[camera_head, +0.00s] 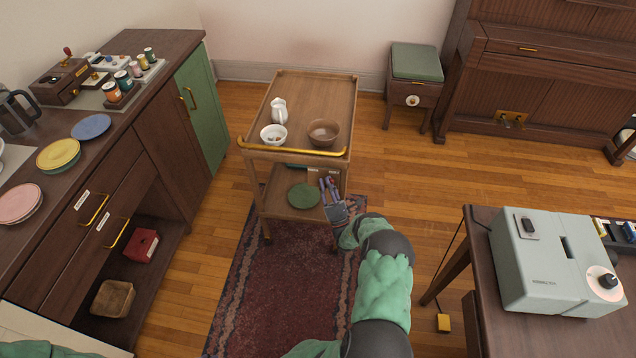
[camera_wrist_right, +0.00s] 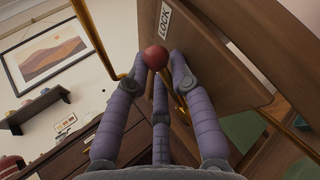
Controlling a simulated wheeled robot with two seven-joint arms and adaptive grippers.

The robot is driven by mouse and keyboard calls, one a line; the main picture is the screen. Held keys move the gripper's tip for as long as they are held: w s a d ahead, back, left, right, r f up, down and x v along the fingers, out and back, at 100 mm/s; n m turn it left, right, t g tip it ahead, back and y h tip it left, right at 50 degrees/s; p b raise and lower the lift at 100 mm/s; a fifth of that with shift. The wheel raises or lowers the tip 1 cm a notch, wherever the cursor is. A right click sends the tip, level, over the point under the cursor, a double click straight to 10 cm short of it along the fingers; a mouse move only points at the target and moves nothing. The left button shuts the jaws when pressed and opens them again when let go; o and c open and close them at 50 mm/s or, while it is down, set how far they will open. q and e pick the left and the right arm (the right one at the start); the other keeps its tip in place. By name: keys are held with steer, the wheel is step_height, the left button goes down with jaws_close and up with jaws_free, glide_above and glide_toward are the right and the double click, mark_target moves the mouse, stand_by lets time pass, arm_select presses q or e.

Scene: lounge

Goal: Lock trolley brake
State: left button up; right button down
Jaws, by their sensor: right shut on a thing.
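The wooden trolley (camera_head: 310,92) with a gold front handle (camera_head: 290,153) stands on the floor at the front end of a dark red rug. My right gripper (camera_head: 328,190) is at the trolley's front right, below the top tray. In the right wrist view its purple fingers (camera_wrist_right: 157,75) close around a red ball knob (camera_wrist_right: 156,57) on a brass lever. A white label reading LOCK (camera_wrist_right: 165,20) is on the wooden panel just beyond the knob. In the head view the fingers hide the knob. My left gripper is not in view.
A white jug (camera_head: 279,111), a white bowl (camera_head: 273,134) and a brown bowl (camera_head: 323,132) stand on the top tray. A green plate (camera_head: 303,195) lies on the lower shelf. The cabinet (camera_head: 160,130) is left; a table with a grey-green machine (camera_head: 550,262) is right.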

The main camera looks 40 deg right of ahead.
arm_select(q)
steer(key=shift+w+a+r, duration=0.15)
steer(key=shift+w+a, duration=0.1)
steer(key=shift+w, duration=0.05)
arm_select(e)
steer(key=shift+s+a+f+m+h, duration=0.1)
steer(key=shift+a+f+m+h, duration=0.2)
steer(key=shift+m+h, duration=0.2)
steer(key=c, duration=1.2)
jaws_free()
steer(key=shift+o, duration=0.2)
steer(key=shift+d+r, duration=0.1)
steer(key=shift+d, duration=0.1)
steer(key=v, duration=1.2)
